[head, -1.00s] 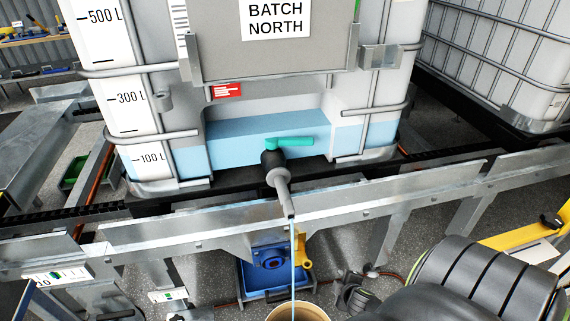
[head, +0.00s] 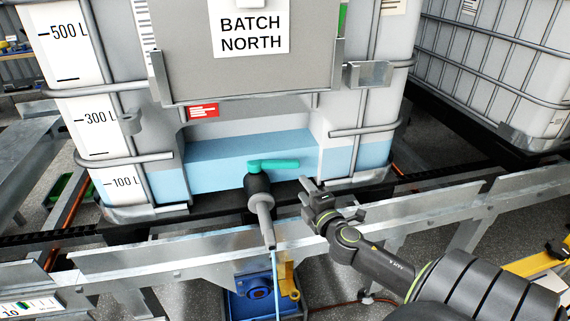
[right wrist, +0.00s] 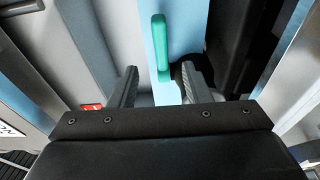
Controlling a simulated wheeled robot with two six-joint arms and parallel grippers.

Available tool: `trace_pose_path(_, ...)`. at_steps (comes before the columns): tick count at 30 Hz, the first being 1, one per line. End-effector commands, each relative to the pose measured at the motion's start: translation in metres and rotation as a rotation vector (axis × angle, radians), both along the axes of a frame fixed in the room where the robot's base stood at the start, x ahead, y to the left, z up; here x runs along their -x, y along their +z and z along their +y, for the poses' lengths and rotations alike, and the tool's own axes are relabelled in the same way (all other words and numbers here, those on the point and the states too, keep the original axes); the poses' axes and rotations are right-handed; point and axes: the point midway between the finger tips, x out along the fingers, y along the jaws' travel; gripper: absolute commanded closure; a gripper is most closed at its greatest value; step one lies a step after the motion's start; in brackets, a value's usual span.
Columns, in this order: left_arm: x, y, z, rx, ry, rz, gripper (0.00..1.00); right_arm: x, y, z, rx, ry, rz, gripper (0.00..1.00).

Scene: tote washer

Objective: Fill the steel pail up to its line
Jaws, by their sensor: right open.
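A teal valve handle (head: 272,165) sits on the dark valve (head: 257,184) at the foot of the BATCH NORTH tank (head: 205,150). The handle points right. A thin pale blue stream (head: 276,275) runs down from the grey spout (head: 263,215). The steel pail is not visible in the head view now. My right gripper (head: 307,188) is open, just right of the handle's tip. In the right wrist view the teal handle (right wrist: 161,48) lies ahead, between the lines of its two fingers (right wrist: 158,77); contact cannot be told. My left gripper is not in view.
A galvanised rail (head: 170,250) runs across in front of the tank. A second caged tank (head: 490,75) stands at the right. Level marks show on the tank's left side.

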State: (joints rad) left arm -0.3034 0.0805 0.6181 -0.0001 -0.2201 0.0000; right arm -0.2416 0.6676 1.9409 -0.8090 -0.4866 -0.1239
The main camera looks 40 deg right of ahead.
Motion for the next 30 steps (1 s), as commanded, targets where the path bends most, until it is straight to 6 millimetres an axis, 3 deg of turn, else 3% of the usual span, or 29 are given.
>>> trace_pose_path(6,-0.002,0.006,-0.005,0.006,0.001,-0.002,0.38,-0.041,0.001,-0.014,-0.002,-0.002,-0.001,0.56)
trace_pose_path(18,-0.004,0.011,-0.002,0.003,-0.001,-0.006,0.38,-0.104,0.001,-0.034,-0.003,-0.001,0.000,0.56)
trace_pose_path(30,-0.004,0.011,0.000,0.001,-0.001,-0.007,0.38,-0.129,-0.001,-0.042,-0.002,0.000,0.002,0.56)
